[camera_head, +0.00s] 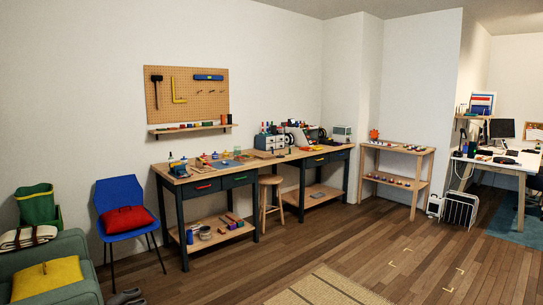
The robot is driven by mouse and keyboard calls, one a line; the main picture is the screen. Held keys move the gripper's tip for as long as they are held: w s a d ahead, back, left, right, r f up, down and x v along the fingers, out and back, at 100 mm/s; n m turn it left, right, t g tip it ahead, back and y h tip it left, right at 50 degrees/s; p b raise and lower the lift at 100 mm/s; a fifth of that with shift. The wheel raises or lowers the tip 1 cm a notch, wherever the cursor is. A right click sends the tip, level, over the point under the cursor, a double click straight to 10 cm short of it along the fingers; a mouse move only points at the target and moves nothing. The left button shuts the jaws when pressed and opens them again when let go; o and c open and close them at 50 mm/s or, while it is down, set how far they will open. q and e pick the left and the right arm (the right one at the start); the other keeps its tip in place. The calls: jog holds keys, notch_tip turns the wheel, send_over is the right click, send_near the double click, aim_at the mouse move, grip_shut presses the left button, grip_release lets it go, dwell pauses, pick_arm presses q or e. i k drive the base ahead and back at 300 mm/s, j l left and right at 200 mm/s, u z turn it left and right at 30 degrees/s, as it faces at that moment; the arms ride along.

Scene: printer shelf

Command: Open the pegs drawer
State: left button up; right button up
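Two workbenches stand along the back wall, each with two dark drawers under its wooden top. On the left bench (232,168) are a drawer with a red handle (203,187) and a drawer with a blue-green handle (239,179). All the drawers look shut. They are too small here to read any label, so I cannot tell which is the pegs drawer. Neither of my grippers is in view.
A wooden stool (270,180) stands between the benches. A blue chair (124,200) with a red cushion is left of them, and a green armchair (72,262) is at far left. A shelf rack (413,150) stands at right. The wooden floor (330,245) in front is mostly clear.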

aim_at(273, 145)
jog(key=i+z, duration=0.3)
jog(key=i, duration=5.6)
jog(key=l, duration=0.1)
